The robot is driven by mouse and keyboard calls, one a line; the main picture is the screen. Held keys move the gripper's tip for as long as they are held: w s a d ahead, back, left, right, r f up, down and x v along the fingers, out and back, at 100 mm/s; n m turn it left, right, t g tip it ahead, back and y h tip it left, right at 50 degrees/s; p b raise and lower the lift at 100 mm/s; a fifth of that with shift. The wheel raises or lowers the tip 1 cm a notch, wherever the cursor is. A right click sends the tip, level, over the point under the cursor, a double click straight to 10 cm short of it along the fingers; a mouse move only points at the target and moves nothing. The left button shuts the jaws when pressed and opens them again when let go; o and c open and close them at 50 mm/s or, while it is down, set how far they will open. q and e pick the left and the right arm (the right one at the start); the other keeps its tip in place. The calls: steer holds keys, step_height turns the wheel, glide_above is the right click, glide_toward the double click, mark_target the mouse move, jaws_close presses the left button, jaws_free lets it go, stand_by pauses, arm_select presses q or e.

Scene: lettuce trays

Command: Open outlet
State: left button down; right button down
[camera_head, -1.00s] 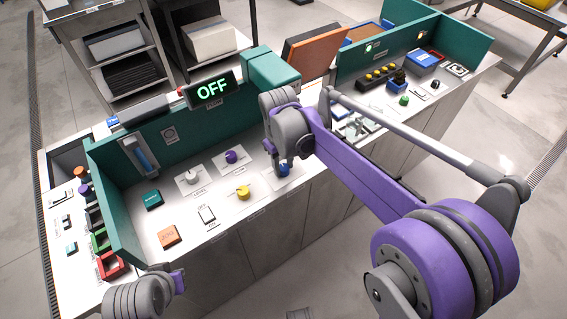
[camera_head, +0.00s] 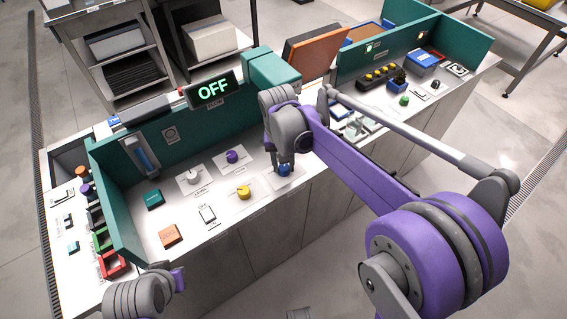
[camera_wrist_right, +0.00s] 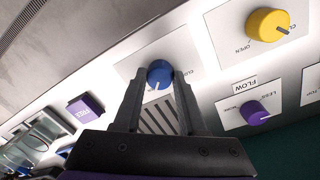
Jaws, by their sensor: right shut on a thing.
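The blue knob (camera_head: 284,170) sits on a white plate on the front part of the console. My right gripper (camera_wrist_right: 158,76) is shut on it from above, with one finger on each side. In the wrist view the blue knob (camera_wrist_right: 159,70) shows a pale pointer mark on the side toward the gripper. Its plate's printing is partly hidden by a finger, so I cannot read it fully. The display (camera_head: 212,90) reads OFF in green. Of my left arm only a wrist part shows at the lower left; its fingers are out of view.
A yellow knob (camera_head: 243,192) on a plate marked CLOSE and OPEN stands beside the blue one. A purple knob (camera_head: 232,157), labelled FLOW, a white knob (camera_head: 193,177) and an orange button (camera_head: 171,235) are nearby. A green wall (camera_head: 180,130) rises behind.

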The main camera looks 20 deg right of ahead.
mark_target(281, 167)
stand_by(0.4)
steer(key=shift+c, duration=2.3)
jaws_free()
steer(key=shift+r, duration=0.1)
step_height(281, 167, up, 11)
steer(key=shift+a+p, duration=0.3)
steer(key=shift+p, duration=0.15)
steer(key=shift+w+f, duration=0.1)
steer(key=shift+f, duration=0.1)
steer(key=s+d+f+n+t+p, duration=0.1)
steer(key=s+f+t, duration=0.1)
steer(key=s, duration=0.5)
steer(key=s+d+f+n+t+p, duration=0.1)
steer(key=s+d+f, duration=0.1)
steer(key=s, duration=0.5)
steer(key=s+d+f+t+p, duration=0.1)
steer(key=s+d+f+t, duration=0.1)
steer(key=s, duration=0.5)
steer(key=shift+d+f+n+t+y, duration=0.3)
steer(key=shift+f+n, duration=0.1)
steer(key=shift+f, duration=0.1)
